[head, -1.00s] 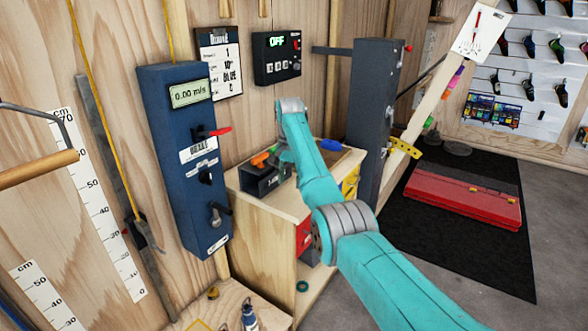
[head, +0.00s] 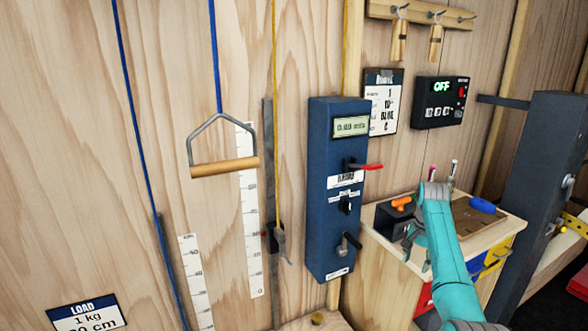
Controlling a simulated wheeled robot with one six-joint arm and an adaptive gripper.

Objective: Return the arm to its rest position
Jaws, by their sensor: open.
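My teal arm (head: 443,245) reaches up from the lower right of the head view, in front of the small wooden cabinet. Its grey wrist joint (head: 435,192) is over the cabinet top. My gripper (head: 417,254) hangs on the left side of the arm, small and partly hidden. Its thin grey fingers point down and are apart, with nothing seen between them. It is beside the dark box (head: 392,222) on the cabinet's left, which has an orange-handled item (head: 401,203) on top. I cannot tell whether the gripper touches the box.
The cabinet top (head: 506,222) carries a blue object (head: 482,205). A blue brake unit (head: 322,200) is on the wall to the left. A wooden-handled bar (head: 224,167) hangs from a blue rope. A dark post (head: 540,170) stands on the right.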

